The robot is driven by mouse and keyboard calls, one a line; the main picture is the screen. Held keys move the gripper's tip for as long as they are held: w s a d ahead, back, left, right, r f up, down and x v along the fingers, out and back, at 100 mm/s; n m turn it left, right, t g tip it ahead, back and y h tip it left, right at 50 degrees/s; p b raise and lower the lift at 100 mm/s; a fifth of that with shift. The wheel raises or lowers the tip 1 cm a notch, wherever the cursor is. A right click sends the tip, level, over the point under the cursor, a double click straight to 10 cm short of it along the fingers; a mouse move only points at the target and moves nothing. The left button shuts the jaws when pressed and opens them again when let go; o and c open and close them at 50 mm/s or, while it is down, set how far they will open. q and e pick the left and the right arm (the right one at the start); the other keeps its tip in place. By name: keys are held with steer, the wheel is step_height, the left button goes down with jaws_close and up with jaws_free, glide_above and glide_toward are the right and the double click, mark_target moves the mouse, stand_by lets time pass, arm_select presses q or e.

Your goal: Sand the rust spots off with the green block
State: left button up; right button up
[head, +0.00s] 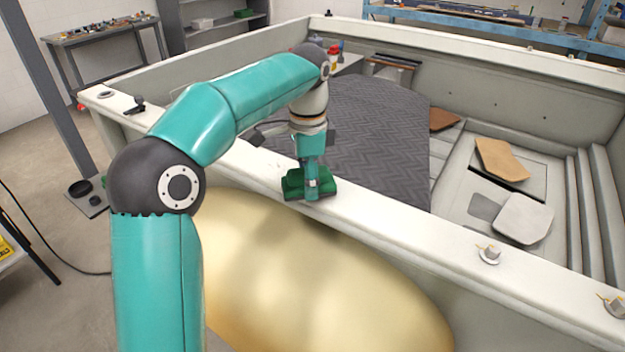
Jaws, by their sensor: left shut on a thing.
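The green block (296,189) is on or just above the white top rail (388,226) of the shell's near side. My left gripper (311,177) points down and is shut on the block. I cannot tell for sure whether the block touches the rail. No rust spots can be made out clearly; a few tiny marks show on the rail left of the block (262,168). My right gripper is not in view.
A dark quilted mat (375,130) lies inside the shell. Brown (502,160) and pale (523,218) panels lie at right inside. Small fittings (489,254) stand on the rail. A yellowish rounded shape (300,285) bulges below the near rail.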

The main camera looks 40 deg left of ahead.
arm_select(q)
step_height(320, 180, up, 4)
steer(key=p, duration=0.3)
steer(key=shift+r+p, duration=0.35)
steer(key=shift+r, duration=0.25)
steer(key=shift+r, duration=1.5)
steer(key=shift+f, duration=0.1)
steer(key=shift+f+b, duration=0.95)
steer(key=shift+b, duration=0.1)
steer(key=shift+r, duration=0.1)
